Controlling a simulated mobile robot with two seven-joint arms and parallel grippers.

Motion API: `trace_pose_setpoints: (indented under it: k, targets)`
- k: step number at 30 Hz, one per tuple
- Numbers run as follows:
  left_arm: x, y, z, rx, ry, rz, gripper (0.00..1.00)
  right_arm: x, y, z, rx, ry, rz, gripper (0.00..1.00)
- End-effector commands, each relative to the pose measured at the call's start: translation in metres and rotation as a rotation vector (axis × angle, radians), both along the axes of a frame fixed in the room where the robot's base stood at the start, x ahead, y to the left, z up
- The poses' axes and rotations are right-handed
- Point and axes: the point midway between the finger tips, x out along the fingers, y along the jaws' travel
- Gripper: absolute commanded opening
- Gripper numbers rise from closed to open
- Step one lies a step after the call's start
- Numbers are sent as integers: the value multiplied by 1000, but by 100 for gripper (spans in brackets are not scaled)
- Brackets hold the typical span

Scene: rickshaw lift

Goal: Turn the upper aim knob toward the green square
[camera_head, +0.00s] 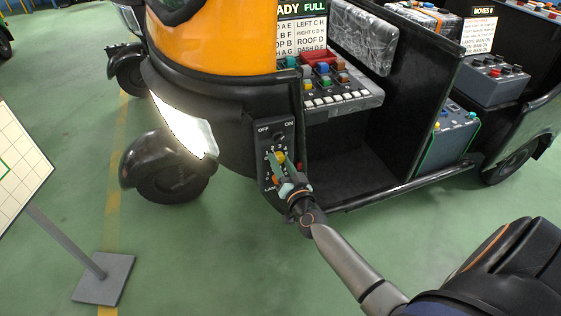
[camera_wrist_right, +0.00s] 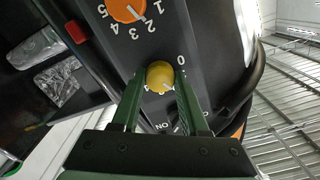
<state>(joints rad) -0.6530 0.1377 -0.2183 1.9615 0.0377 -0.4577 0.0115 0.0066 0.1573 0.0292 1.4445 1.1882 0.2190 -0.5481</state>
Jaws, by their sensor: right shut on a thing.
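The black control panel (camera_head: 264,181) is on the rickshaw's front side, with an OFF/ON switch (camera_head: 279,135) at its top. The yellow knob (camera_head: 281,157) sits below that switch and shows large in the wrist view (camera_wrist_right: 160,75). My right gripper (camera_head: 281,168) reaches it from the lower right. Its green fingers (camera_wrist_right: 160,88) are shut on the yellow knob, one on each side. An orange knob (camera_wrist_right: 125,8) with a numbered scale is on the same panel; my gripper hides it in the head view. A green outline (camera_head: 4,168) shows partly on the gridded board. My left gripper is out of view.
The lit headlight (camera_head: 184,125) is left of the panel, above a front wheel (camera_head: 168,170). The white gridded board (camera_head: 22,150) stands at the left edge on a grey base (camera_head: 104,279). A dashboard with several buttons (camera_head: 335,92) is inside the rickshaw.

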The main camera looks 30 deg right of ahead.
Motion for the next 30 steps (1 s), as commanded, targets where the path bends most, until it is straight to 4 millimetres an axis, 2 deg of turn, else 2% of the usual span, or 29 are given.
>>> trace_pose_setpoints:
  k: [18, 30]
  targets:
    - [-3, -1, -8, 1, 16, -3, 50, 0, 0, -2, 558, -132, 1, 0]
    - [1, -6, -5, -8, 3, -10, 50, 0, 0, -2, 783, -185, 1, 0]
